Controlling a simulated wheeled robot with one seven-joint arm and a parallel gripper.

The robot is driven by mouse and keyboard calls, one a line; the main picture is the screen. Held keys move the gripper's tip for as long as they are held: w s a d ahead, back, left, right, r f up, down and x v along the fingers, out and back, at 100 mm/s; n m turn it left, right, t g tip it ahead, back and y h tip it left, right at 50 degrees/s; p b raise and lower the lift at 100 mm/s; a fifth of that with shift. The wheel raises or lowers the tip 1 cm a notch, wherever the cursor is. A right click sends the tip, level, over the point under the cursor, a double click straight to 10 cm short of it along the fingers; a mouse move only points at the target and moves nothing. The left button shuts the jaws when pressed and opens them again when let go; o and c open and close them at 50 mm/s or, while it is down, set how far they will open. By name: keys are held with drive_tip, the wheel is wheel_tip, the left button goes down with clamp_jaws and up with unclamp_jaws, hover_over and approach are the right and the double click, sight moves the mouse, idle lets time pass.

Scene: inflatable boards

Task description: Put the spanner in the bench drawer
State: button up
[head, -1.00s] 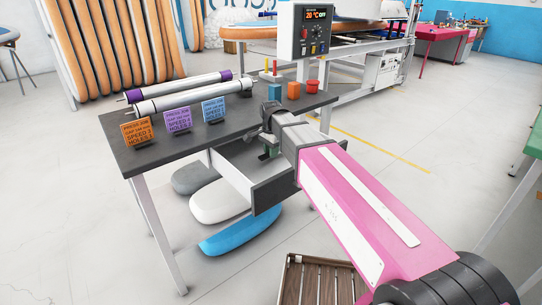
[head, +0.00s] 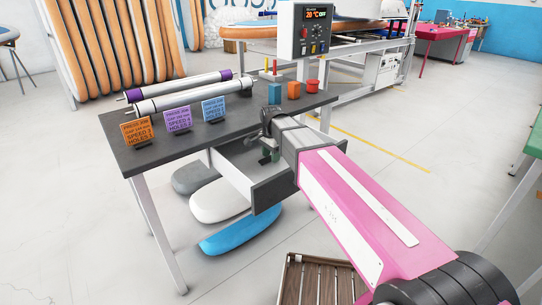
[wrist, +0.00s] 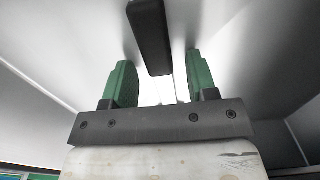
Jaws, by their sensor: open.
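The bench drawer (head: 236,178) is pulled out under the dark bench top. My gripper (head: 269,156) reaches down into it, behind the drawer front; its fingertips are partly hidden in the head view. In the wrist view my gripper (wrist: 155,85) is open, its two green fingers spread apart inside pale walls. A dark, bar-shaped piece, which looks like the spanner's handle (wrist: 150,35), lies just beyond and between the fingers. A bright strip shows between the fingers below it; I cannot tell whether it is metal or drawer floor. No spanner is clear in the head view.
A slatted wooden crate (head: 318,280) stands on the floor. Board-shaped pieces (head: 240,230) lie below the bench.

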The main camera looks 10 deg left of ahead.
wheel_tip(320, 180, up, 12)
idle(0.6)
